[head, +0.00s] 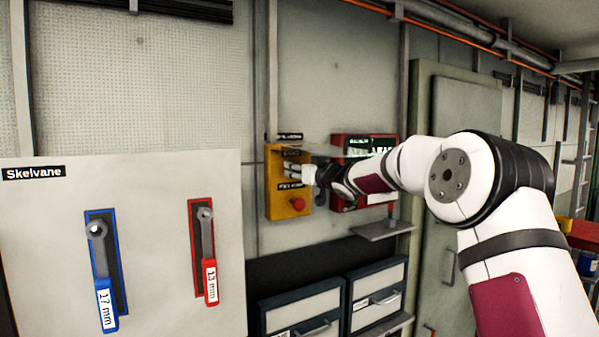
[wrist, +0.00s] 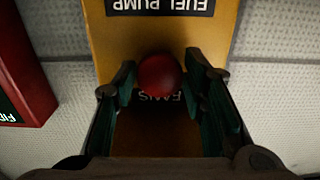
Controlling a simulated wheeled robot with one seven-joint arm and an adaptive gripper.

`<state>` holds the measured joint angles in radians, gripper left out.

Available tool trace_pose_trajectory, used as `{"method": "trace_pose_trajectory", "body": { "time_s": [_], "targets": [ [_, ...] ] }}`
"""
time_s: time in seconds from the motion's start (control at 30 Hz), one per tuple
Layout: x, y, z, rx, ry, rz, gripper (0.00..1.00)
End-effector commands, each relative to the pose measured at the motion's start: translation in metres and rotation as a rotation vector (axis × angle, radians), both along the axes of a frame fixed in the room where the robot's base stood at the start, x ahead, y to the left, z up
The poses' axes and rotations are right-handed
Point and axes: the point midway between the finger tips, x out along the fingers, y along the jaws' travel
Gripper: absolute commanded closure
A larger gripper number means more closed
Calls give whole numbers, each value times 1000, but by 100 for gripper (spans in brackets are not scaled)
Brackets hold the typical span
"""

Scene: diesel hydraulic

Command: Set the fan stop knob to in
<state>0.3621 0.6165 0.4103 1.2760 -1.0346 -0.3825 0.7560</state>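The red round knob (head: 298,204) sits low on the yellow control box (head: 275,207) on the wall. It shows as a red ball (wrist: 160,77) in the wrist view, next to a partly covered label that seems to read FANS (wrist: 160,97). I cannot tell whether it is in or out. My gripper (wrist: 160,82) has its dark fingers apart, one on each side of the knob in that view. Contact cannot be made out. In the head view my gripper (head: 316,176) is in front of the box, slightly above and right of the knob.
A FUEL PUMP label (wrist: 160,5) is upside down in the wrist view. A grey board (head: 150,200) with two wrenches stands left. Drawers (head: 303,308) are below.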

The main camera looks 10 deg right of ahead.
Motion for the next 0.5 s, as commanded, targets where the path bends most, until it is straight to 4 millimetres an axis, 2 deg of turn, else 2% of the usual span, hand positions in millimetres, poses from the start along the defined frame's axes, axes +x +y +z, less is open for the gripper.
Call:
{"method": "trace_pose_trajectory", "body": {
  "time_s": [0.37, 0.5],
  "targets": [
    [-1, -1, -1, 0, 1, 0, 46],
    [-10, -4, -1, -2, 3, -1, 46]
  ]
}}
